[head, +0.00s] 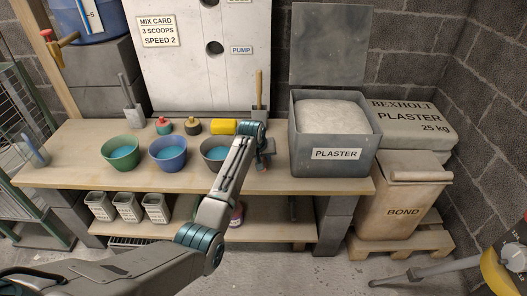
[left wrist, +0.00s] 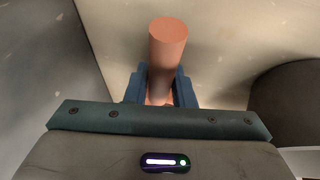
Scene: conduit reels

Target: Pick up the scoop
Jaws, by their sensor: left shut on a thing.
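My left gripper (head: 266,157) is over the bench between the dark bowl and the plaster bin. In the left wrist view its blue fingers (left wrist: 160,88) are shut on a reddish-brown round handle (left wrist: 168,45), which appears to be the scoop's. The handle points up towards the camera. In the head view a small reddish piece of it (head: 269,144) shows beside the gripper. The rest of the scoop is hidden, so I cannot tell whether it touches the bench. My right gripper is not in view.
The grey plaster bin (head: 332,168) stands close on the right, its lid raised behind. Green (head: 121,153), blue (head: 167,153) and dark (head: 213,152) bowls hold blue liquid on the bench (head: 75,172). A wooden-handled tool (head: 258,84) stands behind the gripper. Bottles line the back.

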